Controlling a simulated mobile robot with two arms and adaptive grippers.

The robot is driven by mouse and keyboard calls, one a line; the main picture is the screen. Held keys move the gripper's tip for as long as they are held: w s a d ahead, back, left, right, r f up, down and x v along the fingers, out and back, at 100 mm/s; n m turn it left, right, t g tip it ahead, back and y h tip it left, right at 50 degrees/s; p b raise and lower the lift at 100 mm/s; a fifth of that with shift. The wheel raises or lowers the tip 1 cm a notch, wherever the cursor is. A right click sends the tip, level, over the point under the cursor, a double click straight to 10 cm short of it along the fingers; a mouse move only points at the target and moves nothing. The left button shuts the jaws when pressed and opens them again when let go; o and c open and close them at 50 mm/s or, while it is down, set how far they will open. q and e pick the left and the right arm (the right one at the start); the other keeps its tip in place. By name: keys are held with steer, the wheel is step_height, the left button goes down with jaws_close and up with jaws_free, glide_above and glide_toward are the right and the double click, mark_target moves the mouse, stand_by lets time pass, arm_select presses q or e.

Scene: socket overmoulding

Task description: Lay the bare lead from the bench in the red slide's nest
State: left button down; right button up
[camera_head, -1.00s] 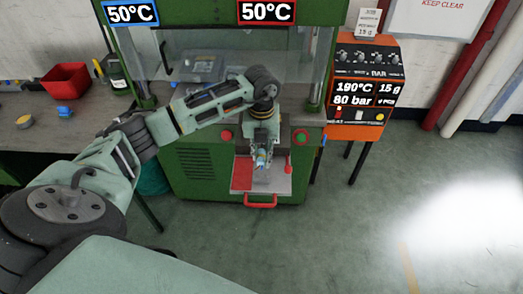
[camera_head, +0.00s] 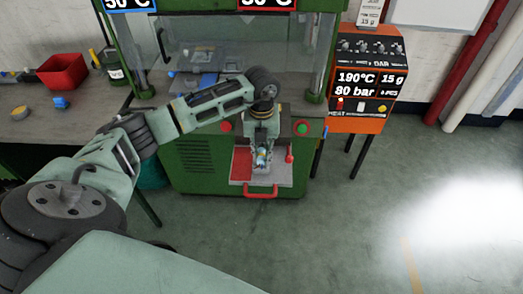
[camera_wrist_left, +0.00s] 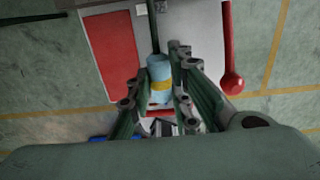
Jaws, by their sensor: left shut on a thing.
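My left gripper (camera_head: 262,157) is over the pull-out plate (camera_head: 270,181) at the front of the green press. It also shows in the left wrist view (camera_wrist_left: 159,93), where its fingers are shut on the lead (camera_wrist_left: 158,68), a light blue cylinder with a yellow band. A dark cable (camera_wrist_left: 154,28) runs from the cylinder toward the top of that picture. The plate carries a red panel (camera_head: 241,163) on its left and a red handle (camera_head: 261,192) in front. Gripper and lead hide the plate's middle, so I cannot make out the nest. My right gripper is not in view.
A red-knobbed lever (camera_head: 289,157) stands at the plate's right side. The green press (camera_head: 195,165) rises behind. An orange control unit (camera_head: 360,90) is to the right. The bench (camera_head: 30,125) at left holds a red bin (camera_head: 62,71). The floor at right is clear.

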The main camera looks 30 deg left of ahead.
arm_select(q)
steer(key=shift+f, duration=0.1)
steer(key=c, duration=1.5)
jaws_free()
steer(key=shift+r, duration=0.2)
step_height(320, 180, up, 12)
steer(key=shift+f, duration=0.2)
